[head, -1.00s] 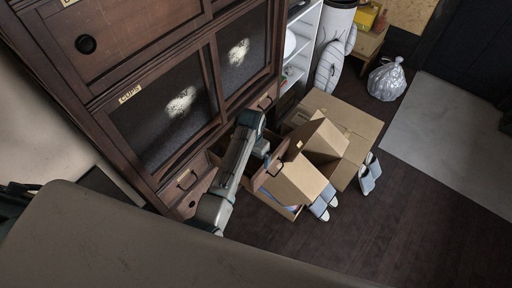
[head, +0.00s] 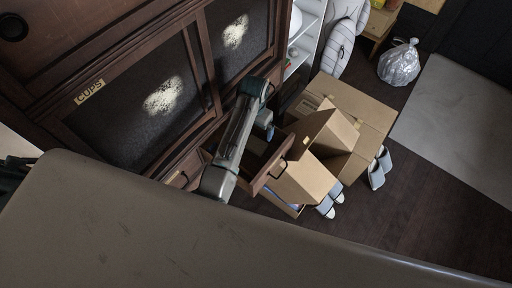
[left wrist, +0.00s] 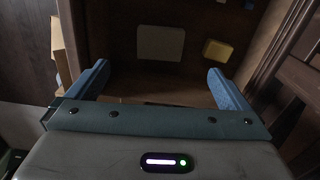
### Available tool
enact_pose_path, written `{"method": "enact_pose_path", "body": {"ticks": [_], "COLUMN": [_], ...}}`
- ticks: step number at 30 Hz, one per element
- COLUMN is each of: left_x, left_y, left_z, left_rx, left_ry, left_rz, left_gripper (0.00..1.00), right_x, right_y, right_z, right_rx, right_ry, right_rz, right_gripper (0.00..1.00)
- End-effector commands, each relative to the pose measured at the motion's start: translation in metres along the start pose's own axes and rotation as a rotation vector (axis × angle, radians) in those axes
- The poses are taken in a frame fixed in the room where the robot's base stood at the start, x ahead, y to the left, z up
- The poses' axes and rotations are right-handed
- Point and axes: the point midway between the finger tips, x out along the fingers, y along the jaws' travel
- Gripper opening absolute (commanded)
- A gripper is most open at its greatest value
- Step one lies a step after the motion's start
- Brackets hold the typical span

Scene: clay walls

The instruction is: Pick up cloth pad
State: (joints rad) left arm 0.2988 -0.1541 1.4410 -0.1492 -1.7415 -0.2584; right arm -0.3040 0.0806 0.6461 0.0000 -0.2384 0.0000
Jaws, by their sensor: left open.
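In the left wrist view, a pale flat rectangle (left wrist: 160,43) lies inside the dark drawer and looks like the cloth pad. A small yellow block (left wrist: 216,50) lies to its right. My left gripper (left wrist: 160,88) is open, with its blue fingers spread wide and nothing between them. The rectangle shows beyond the fingertips, apart from them. In the head view, my left arm reaches over to the open wooden drawer (head: 274,168) of the cabinet. The drawer's inside is mostly hidden there. My right gripper is not in view.
The dark cabinet (head: 185,45) has glass doors and a CUPS label. Open cardboard boxes (head: 303,180) crowd the drawer's right side, with slippers (head: 379,167) beside them. A large brown-grey surface (head: 200,245) fills the near foreground.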

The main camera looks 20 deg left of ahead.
Motion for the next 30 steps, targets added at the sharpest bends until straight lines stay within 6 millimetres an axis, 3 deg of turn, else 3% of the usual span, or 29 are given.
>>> {"method": "enact_pose_path", "body": {"ticks": [4,30], "left_x": [0.019,0.122], "left_y": [0.000,-0.001], "left_z": [0.000,0.003], "left_rx": [0.000,0.000], "left_ry": [0.000,-0.003], "left_rz": [0.000,0.000], "left_gripper": [1.00,1.00], "right_x": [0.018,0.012], "right_y": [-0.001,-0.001], "right_z": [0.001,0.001], "right_rx": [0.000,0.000], "right_ry": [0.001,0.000], "right_rz": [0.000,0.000], "right_gripper": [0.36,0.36]}}
